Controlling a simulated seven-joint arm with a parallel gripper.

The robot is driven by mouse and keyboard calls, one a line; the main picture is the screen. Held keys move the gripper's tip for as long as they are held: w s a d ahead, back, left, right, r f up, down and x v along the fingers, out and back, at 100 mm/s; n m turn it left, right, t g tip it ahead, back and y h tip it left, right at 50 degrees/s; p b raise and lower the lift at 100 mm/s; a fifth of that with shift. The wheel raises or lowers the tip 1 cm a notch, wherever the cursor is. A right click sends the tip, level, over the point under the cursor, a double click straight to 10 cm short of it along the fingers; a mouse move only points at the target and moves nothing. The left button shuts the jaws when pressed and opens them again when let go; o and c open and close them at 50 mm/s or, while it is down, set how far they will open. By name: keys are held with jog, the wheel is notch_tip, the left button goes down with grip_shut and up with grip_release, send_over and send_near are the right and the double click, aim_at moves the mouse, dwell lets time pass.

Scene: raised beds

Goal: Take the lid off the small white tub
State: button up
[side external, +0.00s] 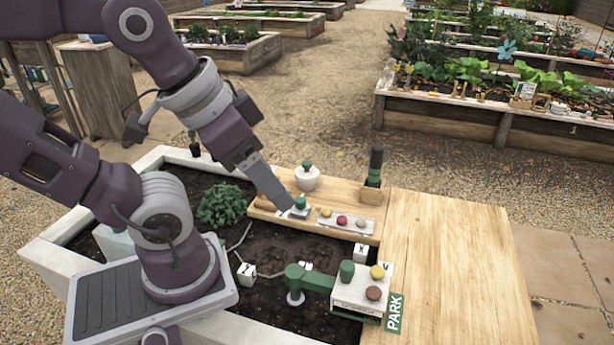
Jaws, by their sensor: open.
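A small round white tub (307,182) with a green knob on top stands on the wooden board at the back of the planter. In front of it, a pale low piece with a green knob (300,204) sits on the same board. My gripper (285,213) reaches down from the upper left, with its tip beside this low piece, at its left. The jaws are open, but the gap between the fingers is hidden from this side. I cannot tell whether the tip touches the piece. The white tub stands behind and right of the gripper, apart from it.
A tray (365,227) of coloured knobs lies right of the gripper. A dark green-topped post (374,168) stands behind it. A white box (361,292) with knobs and a green PARK sign (394,312) are in front. The wooden tabletop (455,270) at right is clear.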

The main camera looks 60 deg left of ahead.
jog(key=o, duration=0.6)
